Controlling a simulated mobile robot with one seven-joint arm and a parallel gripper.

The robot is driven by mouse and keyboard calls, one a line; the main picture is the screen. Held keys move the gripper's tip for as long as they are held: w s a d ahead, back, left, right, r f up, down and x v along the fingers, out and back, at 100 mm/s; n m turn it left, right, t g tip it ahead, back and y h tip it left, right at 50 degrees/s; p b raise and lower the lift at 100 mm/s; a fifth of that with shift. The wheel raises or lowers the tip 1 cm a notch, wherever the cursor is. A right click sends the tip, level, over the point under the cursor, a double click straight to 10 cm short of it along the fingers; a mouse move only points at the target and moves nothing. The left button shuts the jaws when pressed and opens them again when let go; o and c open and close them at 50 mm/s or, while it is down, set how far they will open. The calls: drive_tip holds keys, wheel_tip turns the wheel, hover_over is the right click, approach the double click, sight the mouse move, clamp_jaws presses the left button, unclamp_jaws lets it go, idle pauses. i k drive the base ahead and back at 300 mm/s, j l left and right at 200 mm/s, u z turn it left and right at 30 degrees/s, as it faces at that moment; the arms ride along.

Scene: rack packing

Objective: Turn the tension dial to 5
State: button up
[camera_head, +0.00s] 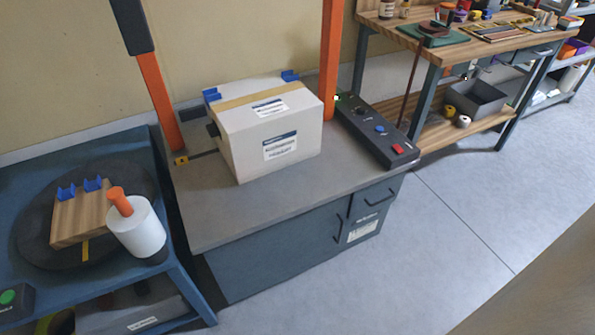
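A dark control panel (374,139) runs along the right edge of a grey-topped machine table (210,215). On it are a small black knob (361,114), which may be the tension dial, a blue button (380,129) and a red switch (398,149). The knob's scale and setting are too small to read. A closed white carton (275,125) with tan tape stands left of the panel, apart from it. My gripper is not in view.
Orange posts (160,100) rise behind the carton. At left, a blue table (180,262) holds a wooden board (80,218) and white roll (137,230). A wooden workbench (415,45) stands behind right. Grey floor (450,230) is clear right of the machine.

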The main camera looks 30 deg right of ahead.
sight(361, 110)
drive_tip(key=k+l, duration=0.15)
drive_tip(key=l, duration=0.25)
drive_tip(key=k+l, duration=0.1)
drive_tip(key=l, duration=0.3)
drive_tip(key=k+l, duration=0.15)
drive_tip(key=l, duration=0.2)
drive_tip(key=k+l, duration=0.1)
drive_tip(key=l, duration=0.3)
drive_tip(key=k+l+z, duration=0.1)
drive_tip(key=l, duration=0.3)
drive_tip(key=i+l, duration=0.35)
drive_tip(key=l, duration=0.15)
drive_tip(key=i+l, duration=0.3)
drive_tip(key=l, duration=0.2)
drive_tip(key=i+l, duration=0.25)
drive_tip(key=i, duration=0.15)
drive_tip(key=i+l, duration=0.25)
drive_tip(key=i, duration=0.2)
